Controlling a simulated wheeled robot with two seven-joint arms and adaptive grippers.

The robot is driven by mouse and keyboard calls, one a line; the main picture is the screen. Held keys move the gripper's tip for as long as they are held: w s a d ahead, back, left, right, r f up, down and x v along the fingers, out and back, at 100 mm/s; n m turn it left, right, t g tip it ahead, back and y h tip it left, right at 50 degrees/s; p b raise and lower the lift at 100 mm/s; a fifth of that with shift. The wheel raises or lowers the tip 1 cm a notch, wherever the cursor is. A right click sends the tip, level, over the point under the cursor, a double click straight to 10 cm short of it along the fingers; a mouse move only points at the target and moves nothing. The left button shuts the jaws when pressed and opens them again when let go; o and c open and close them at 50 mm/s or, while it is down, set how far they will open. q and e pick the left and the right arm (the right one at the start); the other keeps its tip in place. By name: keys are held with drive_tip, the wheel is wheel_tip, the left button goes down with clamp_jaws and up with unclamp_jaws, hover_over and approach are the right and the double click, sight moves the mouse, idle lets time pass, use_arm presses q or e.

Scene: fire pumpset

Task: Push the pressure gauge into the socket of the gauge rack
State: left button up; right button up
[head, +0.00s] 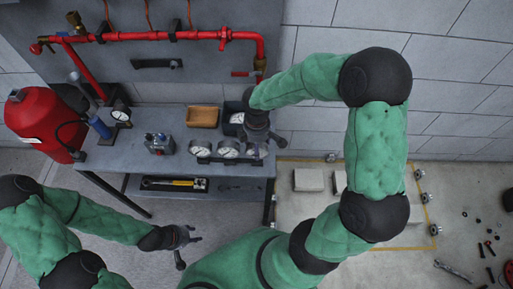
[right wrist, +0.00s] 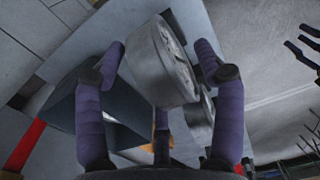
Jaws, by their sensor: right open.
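The gauge rack (head: 215,160) stands near the front edge of the workbench, with round silver gauges with white faces in a row (head: 200,148), (head: 228,148). At its right end a further gauge is partly hidden by my right gripper (head: 259,138). In the right wrist view a silver pressure gauge (right wrist: 165,65) lies between the spread purple fingers of this gripper, which is open. I cannot tell if the fingers touch it. Another gauge (right wrist: 200,117) shows behind it. The socket is hidden. My left gripper (head: 186,245) is open and empty, low in front of the bench.
A dark bin (head: 229,106) with a white round face inside stands behind the rack, beside a tan tray (head: 202,117). Red pipes (head: 150,36) run along the wall; a red tank (head: 42,125) is far left.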

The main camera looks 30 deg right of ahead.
wheel_tip(320, 180, up, 10)
drive_tip(key=shift+w+f, duration=0.15)
drive_tip(key=shift+f, duration=0.1)
idle(0.6)
